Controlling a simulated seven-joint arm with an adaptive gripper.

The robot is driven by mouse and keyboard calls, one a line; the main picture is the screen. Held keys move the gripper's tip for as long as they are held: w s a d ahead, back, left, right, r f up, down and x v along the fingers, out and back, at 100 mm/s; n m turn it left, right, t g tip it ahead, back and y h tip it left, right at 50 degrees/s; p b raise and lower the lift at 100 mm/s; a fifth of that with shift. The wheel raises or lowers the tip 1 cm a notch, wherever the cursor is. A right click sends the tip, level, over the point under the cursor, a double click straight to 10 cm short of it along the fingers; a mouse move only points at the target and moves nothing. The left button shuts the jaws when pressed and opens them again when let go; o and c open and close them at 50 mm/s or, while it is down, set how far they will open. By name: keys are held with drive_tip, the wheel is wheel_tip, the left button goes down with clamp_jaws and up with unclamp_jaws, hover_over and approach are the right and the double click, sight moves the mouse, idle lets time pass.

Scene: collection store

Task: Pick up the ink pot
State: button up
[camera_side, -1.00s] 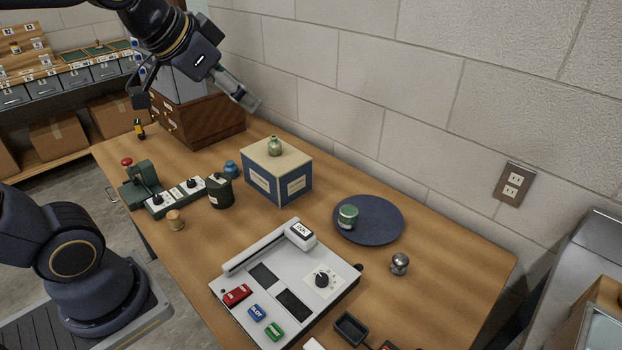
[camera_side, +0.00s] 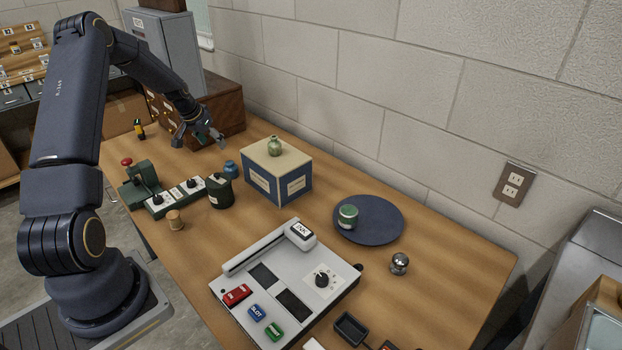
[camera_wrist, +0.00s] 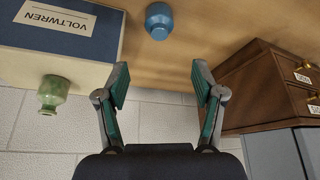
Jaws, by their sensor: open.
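Two small pots of like shape show. A blue pot (camera_side: 231,169) stands on the table behind the dark green canister; it shows in the wrist view at the top centre (camera_wrist: 159,22). A pale green pot (camera_side: 274,147) stands upright on a blue box with a cream lid; it shows at the left of the wrist view (camera_wrist: 53,95). I cannot tell from any label which is the ink pot. My gripper (camera_side: 213,142) is open and empty, behind the blue pot near the wooden cabinet. In the wrist view its spread fingers (camera_wrist: 160,80) are apart from both pots.
The box (camera_side: 262,184) stands close right of the blue pot, the dark green canister (camera_side: 220,192) in front of it. The wooden cabinet (camera_side: 222,108) is behind my gripper.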

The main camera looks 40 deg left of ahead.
sight(228, 164)
drive_tip(key=x, duration=1.6)
drive_tip(key=c, duration=1)
